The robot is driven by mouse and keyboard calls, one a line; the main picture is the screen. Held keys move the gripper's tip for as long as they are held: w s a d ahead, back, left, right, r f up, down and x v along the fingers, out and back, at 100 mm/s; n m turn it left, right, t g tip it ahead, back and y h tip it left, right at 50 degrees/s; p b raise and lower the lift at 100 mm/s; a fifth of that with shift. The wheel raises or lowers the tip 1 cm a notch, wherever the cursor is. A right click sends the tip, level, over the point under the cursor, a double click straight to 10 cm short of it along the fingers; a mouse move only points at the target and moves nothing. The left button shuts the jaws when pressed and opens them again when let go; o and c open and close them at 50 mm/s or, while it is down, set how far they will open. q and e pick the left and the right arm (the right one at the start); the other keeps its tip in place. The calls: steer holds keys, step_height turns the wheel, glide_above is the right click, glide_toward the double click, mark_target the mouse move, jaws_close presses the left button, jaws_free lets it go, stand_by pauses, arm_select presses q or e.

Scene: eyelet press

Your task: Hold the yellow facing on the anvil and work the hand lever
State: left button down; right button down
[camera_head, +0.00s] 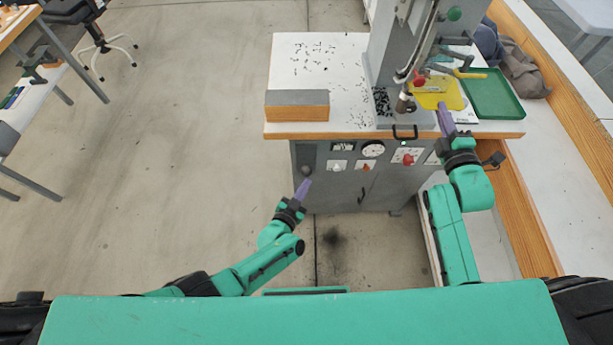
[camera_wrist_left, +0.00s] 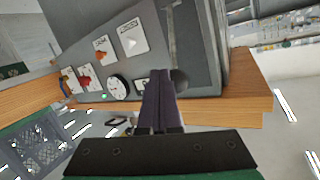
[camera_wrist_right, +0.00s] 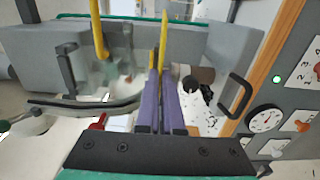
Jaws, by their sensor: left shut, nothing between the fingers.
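The yellow facing (camera_head: 450,92) lies flat at the right of the press (camera_head: 385,50). Its left edge is by a short brown post (camera_head: 404,104), perhaps the anvil; I cannot tell whether it rests on it. My right gripper (camera_head: 442,108) is shut on the facing's near edge, and the facing shows edge-on in the right wrist view (camera_wrist_right: 162,35). A lever rod (camera_wrist_left: 172,35) with a dark ball knob (camera_head: 306,170) is on the cabinet front. My left gripper (camera_head: 303,184) is shut and empty just below the knob; I cannot tell whether they touch.
A green tray (camera_head: 507,112) lies right of the facing. A grey-topped wooden block (camera_head: 297,105) stands at the bench's front left. Small dark pieces lie scattered on the white top (camera_head: 345,60). Switches and a gauge (camera_head: 372,149) are on the cabinet front.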

arm_select(q)
steer(key=shift+w+r, duration=0.4)
steer(key=shift+w, duration=0.3)
steer(key=shift+w+r, duration=0.35)
steer(key=shift+w, duration=0.3)
stand_by(1.5)
steer(key=shift+s+f, duration=0.35)
steer(key=shift+s, duration=0.3)
steer(key=shift+s+f, duration=0.3)
steer(key=shift+s, duration=0.4)
steer(key=shift+s+f, duration=0.35)
steer(key=shift+s, duration=0.3)
steer(key=s, duration=0.1)
steer(key=s+f, duration=0.1)
steer(key=s, duration=0.1)
steer(key=s+f, duration=0.1)
steer(key=shift+s+f, duration=0.1)
steer(key=shift+s, duration=0.15)
steer(key=shift+a, duration=0.1)
stand_by(1.1)
steer(key=v, duration=1.2)
